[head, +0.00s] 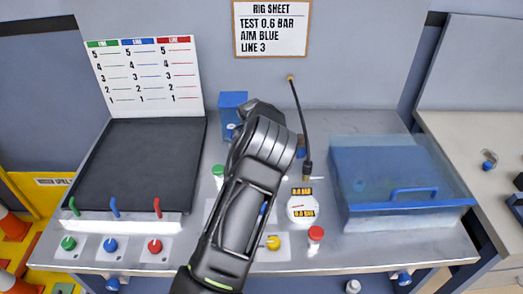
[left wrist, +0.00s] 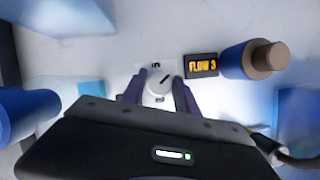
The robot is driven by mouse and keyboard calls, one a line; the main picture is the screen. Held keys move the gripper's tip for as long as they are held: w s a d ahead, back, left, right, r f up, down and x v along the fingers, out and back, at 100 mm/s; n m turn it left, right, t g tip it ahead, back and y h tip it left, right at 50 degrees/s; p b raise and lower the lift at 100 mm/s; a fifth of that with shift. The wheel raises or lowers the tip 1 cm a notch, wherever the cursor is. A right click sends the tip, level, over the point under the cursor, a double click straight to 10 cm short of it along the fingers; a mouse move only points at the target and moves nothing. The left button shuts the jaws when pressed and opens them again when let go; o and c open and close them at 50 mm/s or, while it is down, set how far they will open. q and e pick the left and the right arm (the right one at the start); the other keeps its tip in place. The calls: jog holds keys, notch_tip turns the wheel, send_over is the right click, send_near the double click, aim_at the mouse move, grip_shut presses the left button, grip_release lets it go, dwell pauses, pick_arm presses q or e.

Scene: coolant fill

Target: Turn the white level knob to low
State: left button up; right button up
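The white level knob (left wrist: 160,83) shows in the left wrist view as a round dial with a dark pointer line slanting to the upper right. In the head view my left arm covers the middle of the bench, hiding the knob and the fingertips. My right gripper cannot be made out.
A "FLOW 3" display (left wrist: 201,65) and a blue cylinder with a brown end (left wrist: 252,60) are beside the knob. The head view shows a white gauge (head: 301,208), a red-capped container (head: 315,238), a blue lidded box (head: 390,180), and a black mat (head: 135,165) with coloured levers in front.

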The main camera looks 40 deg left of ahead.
pick_arm(q)
grip_shut()
jog(key=shift+d+n+y, duration=0.1)
jog(key=shift+n+y, duration=0.3)
jog(key=shift+n, duration=0.6)
jog(key=shift+n+g+y, duration=0.3)
jog(key=shift+n+g, duration=0.1)
jog(key=shift+n, duration=0.8)
jog(key=shift+o, duration=1)
grip_release()
